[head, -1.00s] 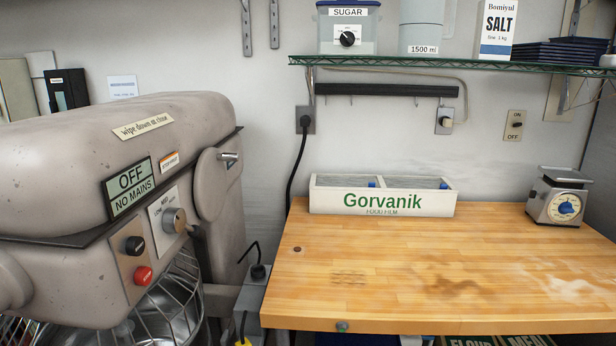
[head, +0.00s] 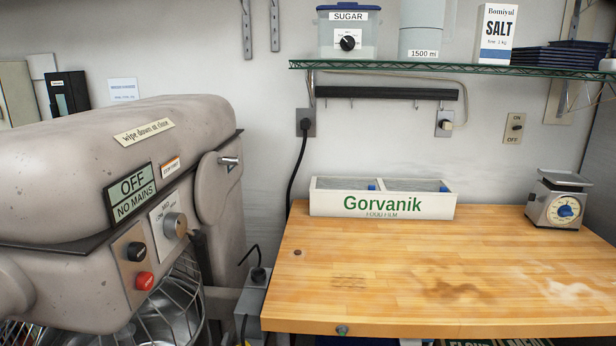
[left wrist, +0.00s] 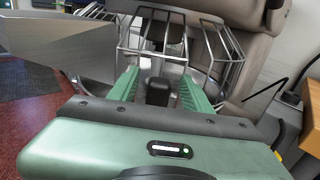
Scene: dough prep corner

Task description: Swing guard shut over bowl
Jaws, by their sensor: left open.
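The wire guard (head: 184,290) shows at the lower left of the head view, under the grey mixer head (head: 120,160). Part of the shiny metal bowl (head: 166,322) shows through its bars; the rest is cut off by the mixer and the frame edge. In the left wrist view the guard's bars (left wrist: 222,58) spread across the top, beyond my fingers. My left gripper (left wrist: 158,78) is open, its green fingers apart and pointing at the guard. I cannot tell whether they touch a bar. My right gripper is in neither view.
A wooden worktop (head: 400,290) stands right of the mixer, with a Gorvanik film box (head: 383,204) and a scale (head: 557,200) on it. A black cable (head: 291,175) hangs down the wall beside the mixer. A grey metal sheet-like shape (left wrist: 70,48) is at left in the wrist view.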

